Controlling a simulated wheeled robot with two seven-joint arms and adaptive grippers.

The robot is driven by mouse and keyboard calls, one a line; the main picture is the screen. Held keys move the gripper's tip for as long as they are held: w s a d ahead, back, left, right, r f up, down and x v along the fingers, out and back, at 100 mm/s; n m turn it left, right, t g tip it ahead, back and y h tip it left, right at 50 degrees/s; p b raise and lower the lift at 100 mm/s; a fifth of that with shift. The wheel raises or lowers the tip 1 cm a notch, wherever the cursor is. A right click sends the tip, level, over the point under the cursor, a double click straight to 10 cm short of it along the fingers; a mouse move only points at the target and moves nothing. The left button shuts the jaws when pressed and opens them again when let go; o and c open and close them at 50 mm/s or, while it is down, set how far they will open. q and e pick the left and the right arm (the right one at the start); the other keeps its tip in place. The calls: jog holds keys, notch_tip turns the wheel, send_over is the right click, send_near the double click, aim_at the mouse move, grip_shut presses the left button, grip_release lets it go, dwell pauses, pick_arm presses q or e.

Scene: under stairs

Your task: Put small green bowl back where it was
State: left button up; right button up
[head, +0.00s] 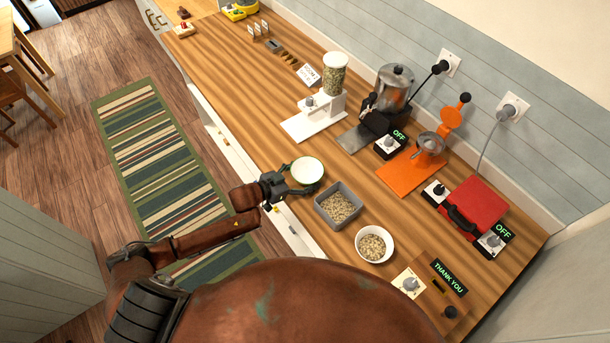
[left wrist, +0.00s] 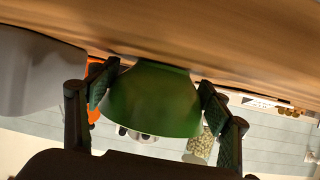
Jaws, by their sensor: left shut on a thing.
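The small green bowl (left wrist: 150,98) is between the two fingers of my left gripper (left wrist: 156,90) in the left wrist view, which shows the scene upside down. In the head view the bowl (head: 307,170) shows its pale inside facing up, at the near edge of the wooden counter. My left gripper (head: 297,180) reaches it from the left and is shut on its sides. The bowl looks upright and empty. Its base is close to the counter top; I cannot tell whether it touches. My right gripper is not in view.
A grey square container (head: 325,207) of grain stands close to the bowl's right, with a white bowl (head: 374,245) of grain beyond. A white dispenser (head: 318,117), a blender (head: 388,92), an orange machine (head: 410,172) and a red press (head: 475,207) line the wall. The counter left of the bowl is clear.

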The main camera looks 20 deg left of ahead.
pick_arm(q)
jog(key=o, duration=2.1)
jog(key=shift+f, duration=0.1)
jog(key=shift+o, duration=0.2)
jog(key=shift+r, duration=0.2)
jog(key=v, duration=1.2)
